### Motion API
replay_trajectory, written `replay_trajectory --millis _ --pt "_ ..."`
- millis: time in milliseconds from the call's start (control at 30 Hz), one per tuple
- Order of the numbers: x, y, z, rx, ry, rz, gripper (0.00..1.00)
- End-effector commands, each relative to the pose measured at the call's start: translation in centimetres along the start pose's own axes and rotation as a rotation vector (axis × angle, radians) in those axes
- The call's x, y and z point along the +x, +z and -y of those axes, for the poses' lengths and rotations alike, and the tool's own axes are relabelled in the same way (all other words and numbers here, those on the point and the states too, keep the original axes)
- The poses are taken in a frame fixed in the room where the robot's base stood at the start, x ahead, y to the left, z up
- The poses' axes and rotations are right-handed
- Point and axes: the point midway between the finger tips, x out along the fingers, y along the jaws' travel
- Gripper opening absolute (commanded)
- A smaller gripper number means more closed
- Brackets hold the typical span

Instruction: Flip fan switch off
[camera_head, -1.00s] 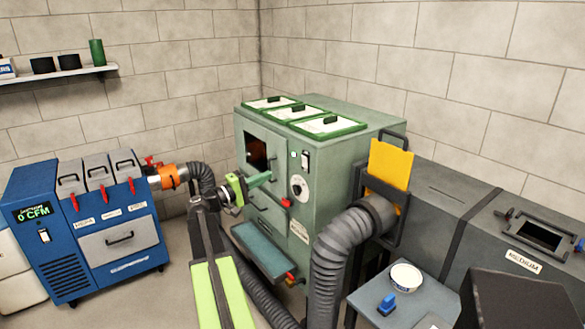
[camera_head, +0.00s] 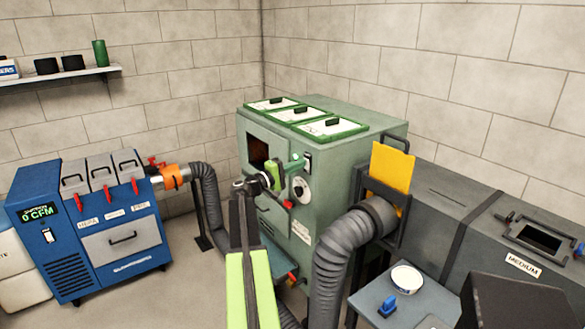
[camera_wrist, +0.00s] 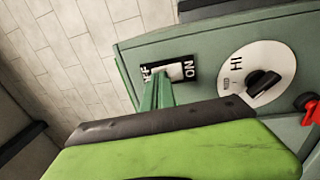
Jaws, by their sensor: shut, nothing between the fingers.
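The switch (camera_head: 307,161) is a white rocker on a black plate, on the upper front of the green cabinet (camera_head: 330,190). In the wrist view the switch (camera_wrist: 185,69) has "ON" on its right and an "OFF" label on its left, partly hidden. My gripper (camera_head: 297,161) is shut and empty in front of this panel. In the wrist view the fingertips of my gripper (camera_wrist: 158,82) overlap the switch's lower left part. I cannot tell whether they touch it, nor which way the rocker is tipped.
A dial (camera_wrist: 258,76) marked "HI" and a red knob (camera_wrist: 308,108) sit right of the switch in the wrist view. The blue machine (camera_head: 90,220) reads 0 CFM and has its own switch (camera_head: 48,235). A grey hose (camera_head: 340,250) stands right of my arm.

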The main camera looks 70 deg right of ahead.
Motion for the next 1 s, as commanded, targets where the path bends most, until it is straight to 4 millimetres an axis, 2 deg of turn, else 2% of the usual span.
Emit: replay_trajectory --millis 233,367,633,767,1000 --pt "0.0 0.0 0.0 0.000 -0.001 0.000 0.00" --pt "1.0 0.6 -0.2 -0.001 -0.016 0.012 0.00" --pt "0.1 0.2 -0.1 0.000 -0.015 0.004 0.00" --pt "-1.6 0.5 -0.6 0.000 -0.015 0.003 0.00" --pt "-7.2 0.7 -2.1 0.001 -0.015 0.002 0.00"
